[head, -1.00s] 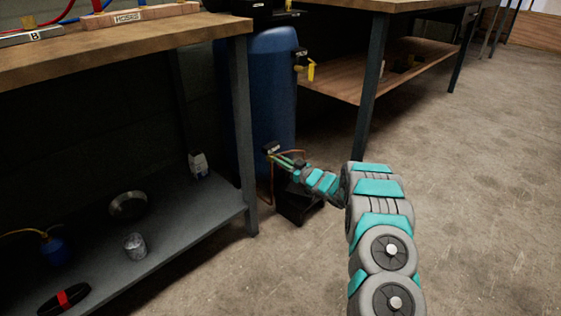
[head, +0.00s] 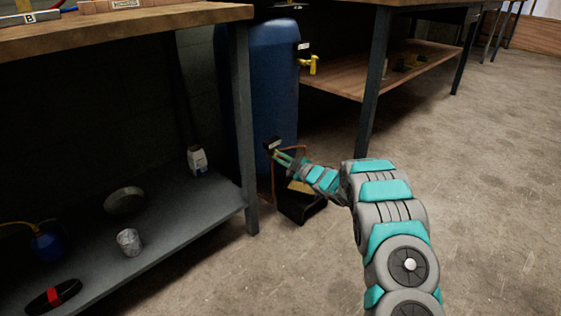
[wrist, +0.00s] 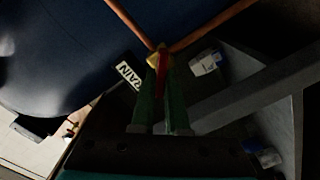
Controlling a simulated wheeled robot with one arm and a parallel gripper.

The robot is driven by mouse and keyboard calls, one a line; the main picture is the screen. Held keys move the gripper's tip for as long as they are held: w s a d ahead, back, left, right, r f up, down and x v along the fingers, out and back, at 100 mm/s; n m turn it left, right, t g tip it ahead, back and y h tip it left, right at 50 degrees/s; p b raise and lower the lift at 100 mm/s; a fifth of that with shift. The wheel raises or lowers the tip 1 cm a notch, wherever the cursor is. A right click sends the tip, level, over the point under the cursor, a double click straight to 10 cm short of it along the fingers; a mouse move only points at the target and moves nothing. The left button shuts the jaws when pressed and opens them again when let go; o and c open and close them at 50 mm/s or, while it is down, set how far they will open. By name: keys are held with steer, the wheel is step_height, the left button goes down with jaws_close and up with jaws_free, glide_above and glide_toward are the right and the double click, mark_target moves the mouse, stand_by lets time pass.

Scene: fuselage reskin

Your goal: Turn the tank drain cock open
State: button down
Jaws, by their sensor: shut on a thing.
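The blue tank (head: 272,95) stands upright between two benches; its side also fills the upper left of the wrist view (wrist: 70,45). Low on it, the drain cock shows in the wrist view as a brass body (wrist: 156,54) with a red lever (wrist: 163,70), beside a white label ending in "AIN" (wrist: 129,72). My gripper (wrist: 160,75) has its green fingers shut on the red lever, just below the brass body. In the head view my gripper (head: 285,158) is at the tank's foot, and the cock is too small to make out there.
Copper pipes (wrist: 205,27) run out from the cock. A yellow-handled valve (head: 311,65) sits higher on the tank. A dark open box (head: 300,206) stands on the floor under my wrist. The bench leg (head: 243,130) is close on the left; the floor at right is clear.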

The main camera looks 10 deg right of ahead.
steer(key=n, duration=0.3)
steer(key=shift+s+f+n, duration=0.15)
steer(key=shift+f+n, duration=0.15)
steer(key=n, duration=0.4)
steer(key=shift+a+f, duration=0.15)
steer(key=shift+f, duration=0.05)
steer(key=shift+n, duration=0.3)
steer(key=c, duration=0.9)
jaws_free()
steer(key=shift+s, duration=0.1)
steer(key=v, duration=0.7)
steer(key=shift+s+d+p, duration=0.2)
steer(key=shift+d+p, duration=0.05)
steer(key=shift+p, duration=0.05)
